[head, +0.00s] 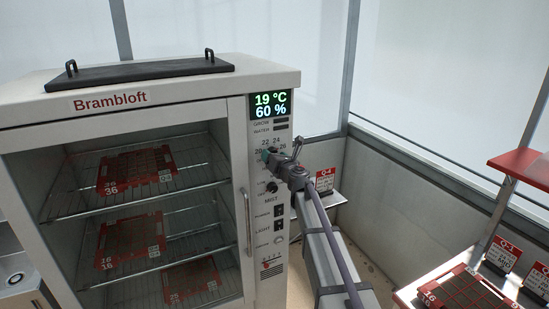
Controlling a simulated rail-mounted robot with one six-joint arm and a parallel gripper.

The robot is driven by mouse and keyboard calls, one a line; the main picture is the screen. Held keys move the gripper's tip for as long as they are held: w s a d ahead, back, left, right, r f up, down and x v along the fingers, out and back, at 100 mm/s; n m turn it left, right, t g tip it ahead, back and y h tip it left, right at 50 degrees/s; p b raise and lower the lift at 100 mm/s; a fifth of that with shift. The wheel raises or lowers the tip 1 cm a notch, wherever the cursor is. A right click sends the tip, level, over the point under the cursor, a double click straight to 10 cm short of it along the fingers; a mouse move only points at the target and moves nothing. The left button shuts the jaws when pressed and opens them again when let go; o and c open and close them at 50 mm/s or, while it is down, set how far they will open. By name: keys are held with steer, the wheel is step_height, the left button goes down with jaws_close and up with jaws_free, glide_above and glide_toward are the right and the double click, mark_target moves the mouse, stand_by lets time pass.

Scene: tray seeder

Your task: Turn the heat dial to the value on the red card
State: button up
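The heat dial sits on the cabinet's control panel (273,225), under the display. Its printed numbers (270,142), among them 22 and 24, show around it. The dial itself is mostly hidden by my gripper (271,156), which is at the dial's front. I cannot tell whether the fingers touch it or how far they are apart. The dial's pointer is not readable. A red-and-white card marked G-4 (325,180) stands behind my arm on a small shelf; its smaller text is too small to read.
The display (270,105) reads 19 °C and 60 %. A mist knob (271,187) and switches sit below the dial. The Brambloft cabinet's glass door has a vertical handle (247,222). More red cards (503,254) and a red tray (462,289) are at right.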

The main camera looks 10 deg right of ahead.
steer(key=v, duration=1)
steer(key=shift+s, duration=0.35)
steer(key=shift+d, duration=0.1)
